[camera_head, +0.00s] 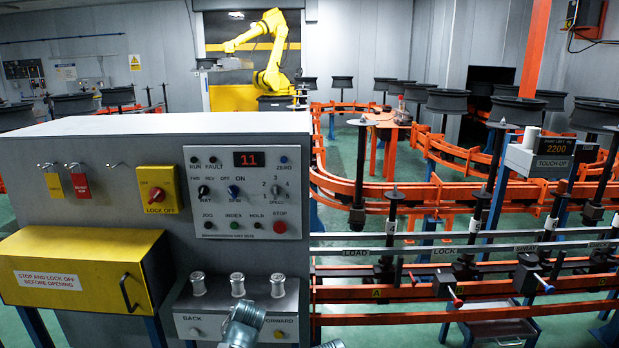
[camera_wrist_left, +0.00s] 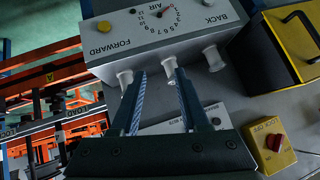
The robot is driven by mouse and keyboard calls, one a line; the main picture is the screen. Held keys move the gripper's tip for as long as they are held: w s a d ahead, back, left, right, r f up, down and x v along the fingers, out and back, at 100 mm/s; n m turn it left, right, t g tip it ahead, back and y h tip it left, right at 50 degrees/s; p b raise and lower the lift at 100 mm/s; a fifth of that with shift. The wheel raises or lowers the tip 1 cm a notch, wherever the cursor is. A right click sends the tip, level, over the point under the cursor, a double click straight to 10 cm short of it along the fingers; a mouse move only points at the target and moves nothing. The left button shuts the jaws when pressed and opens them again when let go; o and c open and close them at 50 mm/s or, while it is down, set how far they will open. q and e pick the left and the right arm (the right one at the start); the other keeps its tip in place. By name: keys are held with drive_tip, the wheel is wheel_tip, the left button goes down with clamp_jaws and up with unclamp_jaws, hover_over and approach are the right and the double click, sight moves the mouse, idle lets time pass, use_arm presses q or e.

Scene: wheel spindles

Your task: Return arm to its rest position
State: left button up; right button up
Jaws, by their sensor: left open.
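My left gripper (camera_head: 243,325) is at the bottom of the head view, in front of the lower control box. In the left wrist view my left gripper (camera_wrist_left: 160,76) is open, with nothing held between its two ridged fingers. Its tips point at the row of pale levers. The middle lever (camera_wrist_left: 170,68) shows between the fingertips, close to one finger; I cannot tell whether they touch. The lever on the FORWARD side (camera_wrist_left: 125,78) is just outside the other finger.
The lower box (camera_head: 190,325) juts from the grey console under the button panel (camera_head: 245,192). A yellow cover (camera_head: 75,270) sticks out to the left. Orange conveyor rails (camera_head: 400,320) with spindles run to the right. A yellow robot arm (camera_head: 272,55) stands at the back.

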use_arm(q)
drive_tip(key=s+d+f+m+g+h, duration=0.1)
drive_tip(key=s+d+g, duration=0.3)
drive_tip(key=s, duration=0.9)
drive_tip(key=s+d+f+m+g+p, duration=0.1)
drive_tip(key=s+d+f+g, duration=0.3)
drive_tip(key=s+d, duration=0.4)
drive_tip(key=s+m+g, duration=0.1)
drive_tip(key=s, duration=0.4)
drive_tip(key=shift+d+m+h, duration=0.2)
drive_tip(key=shift+m+h, duration=0.1)
drive_tip(key=shift+h, duration=0.1)
